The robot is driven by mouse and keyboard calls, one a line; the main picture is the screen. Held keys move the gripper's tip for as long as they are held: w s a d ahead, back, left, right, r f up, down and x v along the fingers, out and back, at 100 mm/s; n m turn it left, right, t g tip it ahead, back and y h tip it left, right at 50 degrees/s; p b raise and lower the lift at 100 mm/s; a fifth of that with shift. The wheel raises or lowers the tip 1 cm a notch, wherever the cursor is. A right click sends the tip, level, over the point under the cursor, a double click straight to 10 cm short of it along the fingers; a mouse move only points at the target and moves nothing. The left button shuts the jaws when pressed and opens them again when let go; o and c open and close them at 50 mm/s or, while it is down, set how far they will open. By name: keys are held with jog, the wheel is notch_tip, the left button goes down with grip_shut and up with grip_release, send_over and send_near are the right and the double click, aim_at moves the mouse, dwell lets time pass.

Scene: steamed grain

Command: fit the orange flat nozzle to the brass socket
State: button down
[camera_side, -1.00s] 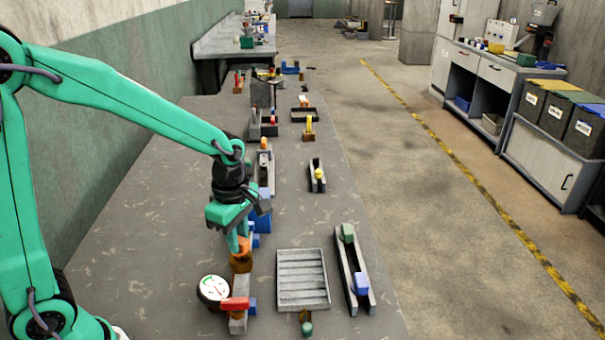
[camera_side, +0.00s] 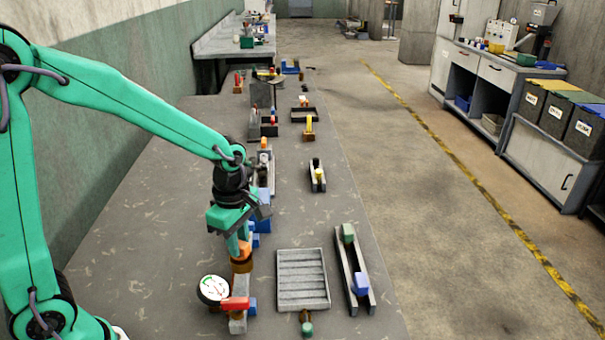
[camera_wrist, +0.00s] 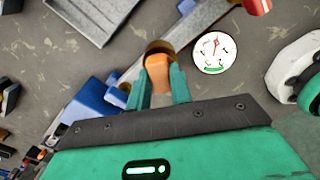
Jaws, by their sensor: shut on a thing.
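The orange flat nozzle (camera_side: 242,252) is between the fingers of my gripper (camera_side: 241,243), which is shut on it. In the wrist view the nozzle (camera_wrist: 158,76) shows between the two green fingers (camera_wrist: 160,88). The brass socket (camera_side: 242,267) is directly below the nozzle in the side view. In the wrist view the socket's brown rim (camera_wrist: 160,47) shows just past the nozzle's far end. The nozzle looks in line with the socket and touching or very close to it. The fingers partly hide the join, so I cannot tell whether it is seated.
A white dial gauge (camera_side: 213,289) stands left of the socket, and a red handle (camera_side: 235,303) is in front. Blue parts (camera_side: 262,222) stand close behind. A grey slatted tray (camera_side: 303,252) and a rail with blocks (camera_side: 371,300) lie right. The bench left is clear.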

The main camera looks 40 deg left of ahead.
jog(key=shift+f, duration=0.25)
dwell(0.4)
jog(key=c, duration=1.2)
grip_release()
jog(key=shift+o, duration=0.2)
jog(key=shift+r, duration=0.1)
jog(key=shift+r, duration=3.8)
jog(key=shift+s+r, duration=0.1)
